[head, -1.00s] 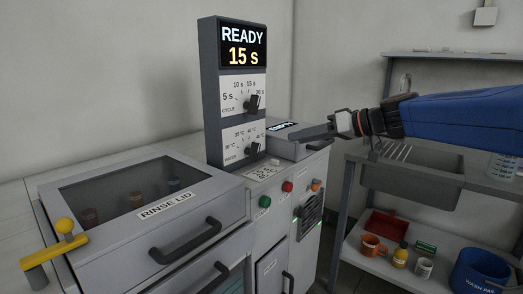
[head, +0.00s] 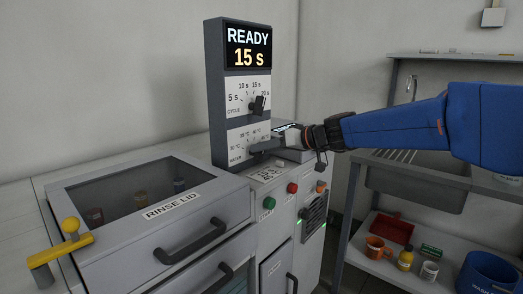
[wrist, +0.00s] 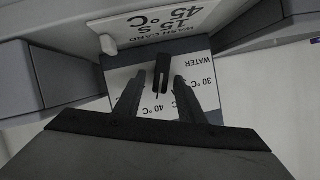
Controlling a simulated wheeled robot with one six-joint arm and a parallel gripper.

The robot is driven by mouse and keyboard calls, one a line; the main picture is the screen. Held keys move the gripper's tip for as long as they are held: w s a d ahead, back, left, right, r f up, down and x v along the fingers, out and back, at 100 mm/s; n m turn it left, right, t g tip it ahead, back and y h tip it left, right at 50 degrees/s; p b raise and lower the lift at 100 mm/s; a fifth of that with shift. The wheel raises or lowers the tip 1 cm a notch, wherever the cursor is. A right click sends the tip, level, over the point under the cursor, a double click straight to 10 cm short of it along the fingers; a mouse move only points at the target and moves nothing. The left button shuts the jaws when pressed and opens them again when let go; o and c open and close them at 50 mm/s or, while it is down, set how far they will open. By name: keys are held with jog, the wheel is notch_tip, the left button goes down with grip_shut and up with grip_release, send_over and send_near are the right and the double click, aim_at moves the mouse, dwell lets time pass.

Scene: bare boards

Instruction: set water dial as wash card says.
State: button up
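The water dial (wrist: 161,72) is a black knob on a white plate with temperature marks, low on the dark grey panel. In the wrist view, turned upside down, my gripper (wrist: 156,82) is open with one finger on each side of the knob, and gaps show. In the head view my gripper (head: 256,147) covers the knob; its pointer's exact mark is unclear. The wash card (wrist: 157,25) reads 15 S and 45 °C; it also lies on the machine top in the head view (head: 268,175).
The cycle dial (head: 258,103) sits just above, under a display (head: 248,47) reading READY 15 s. A green button (head: 268,203) and red button (head: 292,188) are below on the front. The rinse lid (head: 190,212) is shut at left.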

jog(key=shift+w+a+f, duration=0.25)
jog(key=shift+w+a, duration=0.05)
jog(key=shift+a, duration=0.3)
jog(key=shift+c, duration=0.6)
grip_shut()
jog(key=m, duration=0.1)
jog(key=m+g+y, duration=0.1)
jog(key=m, duration=0.1)
jog(key=shift+w+d+f+y, duration=0.2)
jog(key=shift+w+f+y, duration=0.05)
jog(key=shift+y, duration=0.15)
jog(key=shift+w+d+f+m+g+y, duration=0.1)
jog(key=shift+m+g+y, duration=0.2)
jog(key=shift+m, duration=0.35)
jog(key=shift+f+m+g+y, duration=0.1)
jog(key=shift+m+g+y, duration=0.15)
jog(key=shift+m, duration=0.4)
